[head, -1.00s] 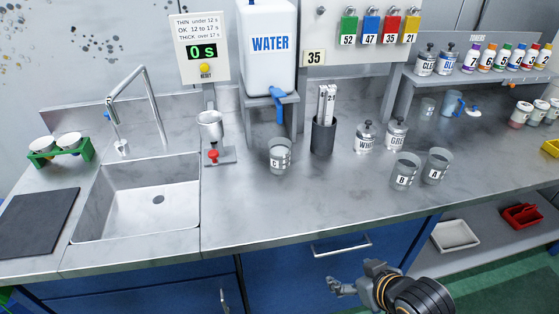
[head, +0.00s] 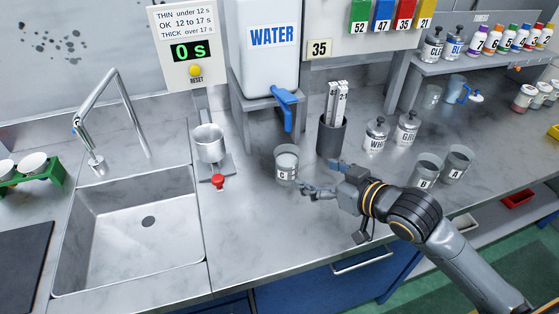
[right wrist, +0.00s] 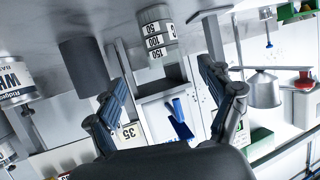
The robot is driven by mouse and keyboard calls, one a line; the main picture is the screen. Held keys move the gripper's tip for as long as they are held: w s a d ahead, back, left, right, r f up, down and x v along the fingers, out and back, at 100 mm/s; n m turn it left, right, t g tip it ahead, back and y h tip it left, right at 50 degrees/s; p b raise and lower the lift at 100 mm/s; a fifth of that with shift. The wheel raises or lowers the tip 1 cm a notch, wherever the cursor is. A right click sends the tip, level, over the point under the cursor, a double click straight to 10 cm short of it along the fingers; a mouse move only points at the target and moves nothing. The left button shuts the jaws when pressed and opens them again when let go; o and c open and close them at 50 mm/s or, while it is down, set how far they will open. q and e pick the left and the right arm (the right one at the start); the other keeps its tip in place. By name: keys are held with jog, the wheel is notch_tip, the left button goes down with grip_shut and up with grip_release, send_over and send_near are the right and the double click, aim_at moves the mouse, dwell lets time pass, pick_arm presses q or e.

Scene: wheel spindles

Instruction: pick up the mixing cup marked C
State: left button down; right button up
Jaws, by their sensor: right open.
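My left gripper is not in view.
The dark holder with sticks (head: 331,136) stands close behind the gripper. Cups B (head: 428,166) and A (head: 458,160) stand to the right, beyond my wrist. A metal funnel cup (head: 209,143) with a red valve is left. The counter's front is clear.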

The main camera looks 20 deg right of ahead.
aim_at(295, 167)
jog(key=x, duration=0.6)
jog(key=shift+w+a+f, duration=0.1)
jog(key=shift+w+f, duration=0.05)
jog(key=shift+w, duration=0.1)
jog(key=shift+w+a+f, duration=0.1)
jog(key=shift+w, duration=0.1)
jog(key=p+x, duration=0.1)
jog(key=x, duration=0.3)
jog(key=shift+w+a+f, duration=0.1)
jog(key=shift+f, duration=0.05)
jog(key=shift+w+a+f, duration=0.1)
jog(key=shift+w+f, duration=0.05)
jog(key=shift+w, duration=0.1)
jog(key=shift+c, duration=0.2)
jog(key=c, duration=0.7)
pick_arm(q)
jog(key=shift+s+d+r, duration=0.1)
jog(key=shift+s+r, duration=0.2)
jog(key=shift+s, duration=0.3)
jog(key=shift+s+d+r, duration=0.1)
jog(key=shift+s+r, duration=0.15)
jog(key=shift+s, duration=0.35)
pick_arm(e)
jog(key=c, duration=0.7)
